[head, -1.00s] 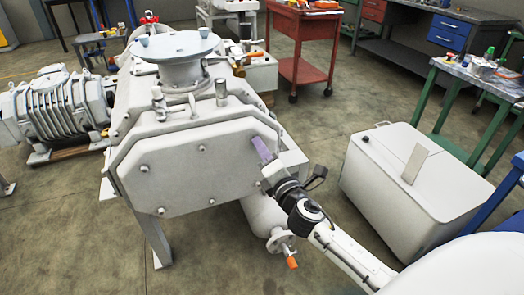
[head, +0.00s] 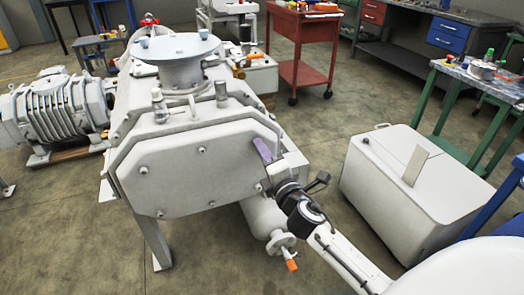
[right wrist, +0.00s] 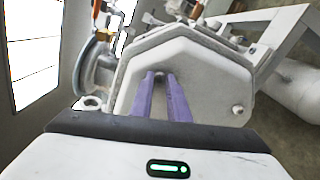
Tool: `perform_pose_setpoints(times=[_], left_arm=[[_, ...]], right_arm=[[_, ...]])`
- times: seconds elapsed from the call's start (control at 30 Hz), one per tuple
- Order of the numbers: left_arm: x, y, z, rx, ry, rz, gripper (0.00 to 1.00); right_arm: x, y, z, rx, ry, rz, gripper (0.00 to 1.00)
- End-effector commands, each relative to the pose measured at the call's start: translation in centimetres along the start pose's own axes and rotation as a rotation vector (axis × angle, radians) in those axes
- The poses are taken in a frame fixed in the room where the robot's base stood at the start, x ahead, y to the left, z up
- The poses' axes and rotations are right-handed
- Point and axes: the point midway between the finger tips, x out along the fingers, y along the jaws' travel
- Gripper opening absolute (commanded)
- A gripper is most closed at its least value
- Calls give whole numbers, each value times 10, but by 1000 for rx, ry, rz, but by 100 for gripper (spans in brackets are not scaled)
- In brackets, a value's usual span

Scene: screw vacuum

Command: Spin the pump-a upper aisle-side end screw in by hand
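The pump's pale grey end plate (head: 185,175) faces me in the head view, with several small screws on its face. My right gripper (head: 261,147), with purple fingers, reaches the upper right part of that plate and hides the screw there in the head view. In the right wrist view the fingers of my right gripper (right wrist: 160,76) point at the plate (right wrist: 205,75) with a narrow gap between them. The end screw (right wrist: 160,74) shows small and partly hidden between the fingertips, which look closed on it. My left gripper is not in view.
Another plate screw (right wrist: 237,109) shows in the right wrist view. A white box (head: 415,190) stands on the floor to the right. A red cart (head: 303,50) and green-legged table (head: 470,75) stand behind. The floor at the front left is clear.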

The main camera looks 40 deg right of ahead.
Motion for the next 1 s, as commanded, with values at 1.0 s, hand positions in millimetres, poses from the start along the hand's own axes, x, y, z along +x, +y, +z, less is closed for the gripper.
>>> perform_pose_setpoints(times=[1.0], left_arm=[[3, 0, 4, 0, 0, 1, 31]], right_arm=[[-96, -2, 0, 0, 0, -4, 33]])
